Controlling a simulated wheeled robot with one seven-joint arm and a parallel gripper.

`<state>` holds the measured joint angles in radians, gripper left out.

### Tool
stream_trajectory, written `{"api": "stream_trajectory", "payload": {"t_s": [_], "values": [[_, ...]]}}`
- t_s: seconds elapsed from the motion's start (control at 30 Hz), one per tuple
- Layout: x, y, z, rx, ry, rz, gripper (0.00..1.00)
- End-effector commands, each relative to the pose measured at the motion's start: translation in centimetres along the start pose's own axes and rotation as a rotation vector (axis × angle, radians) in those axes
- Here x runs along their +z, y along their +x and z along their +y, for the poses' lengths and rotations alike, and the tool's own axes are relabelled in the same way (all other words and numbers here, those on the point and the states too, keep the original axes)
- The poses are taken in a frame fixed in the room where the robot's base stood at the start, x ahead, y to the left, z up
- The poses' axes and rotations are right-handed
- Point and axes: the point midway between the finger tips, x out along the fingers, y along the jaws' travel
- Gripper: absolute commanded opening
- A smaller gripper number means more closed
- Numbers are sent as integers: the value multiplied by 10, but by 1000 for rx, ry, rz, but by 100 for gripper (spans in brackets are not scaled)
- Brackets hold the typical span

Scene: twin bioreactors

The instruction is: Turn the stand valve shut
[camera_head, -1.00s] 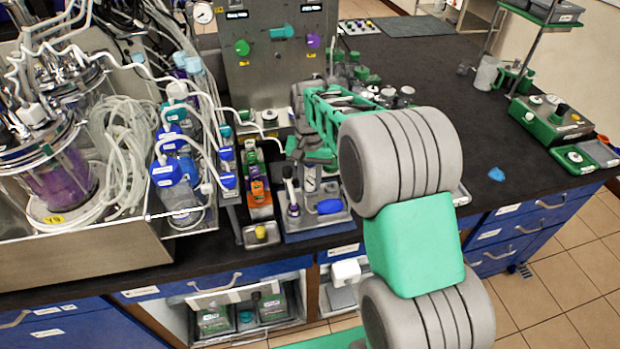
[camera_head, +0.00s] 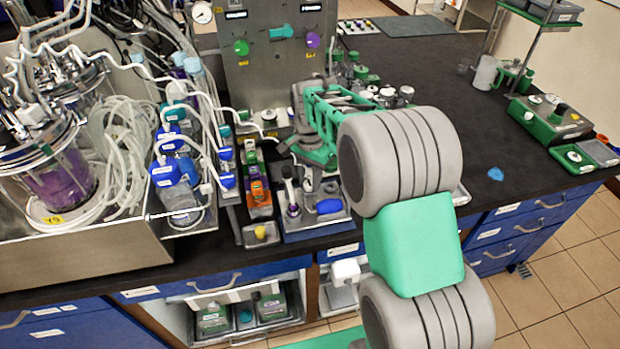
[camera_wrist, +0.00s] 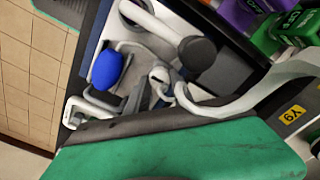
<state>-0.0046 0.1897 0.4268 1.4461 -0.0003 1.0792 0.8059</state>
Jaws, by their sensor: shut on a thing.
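A small grey tray stand (camera_head: 312,222) sits near the bench's front edge. It carries a blue bulb (camera_head: 329,206) and an upright grey post with a dark knob (camera_head: 293,209). My green gripper (camera_head: 302,152) reaches down over the back of this stand. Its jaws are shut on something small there. I cannot make out the valve handle clearly; the gripper and arm cover that spot. In the wrist view, my green finger with a grey pad (camera_wrist: 150,125) fills the bottom. The blue bulb (camera_wrist: 108,68), the dark-topped post (camera_wrist: 197,52) and a pale curved part (camera_wrist: 240,93) lie beyond it.
Orange and green boxes (camera_head: 257,186) stand close on the left, with blue-capped bottles (camera_head: 166,172) beyond. A control panel (camera_head: 275,75) rises behind. Several small items stand behind my arm. The bench right of my arm is mostly clear, with a blue scrap (camera_head: 495,174).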

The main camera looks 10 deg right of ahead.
Motion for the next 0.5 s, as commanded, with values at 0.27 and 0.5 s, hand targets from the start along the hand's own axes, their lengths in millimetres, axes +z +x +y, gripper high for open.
{"api": "stream_trajectory", "payload": {"t_s": [0.27,0.5], "values": [[-1,-1,0,-2,1,2,30],[0,0,0,-1,0,1,50]]}}
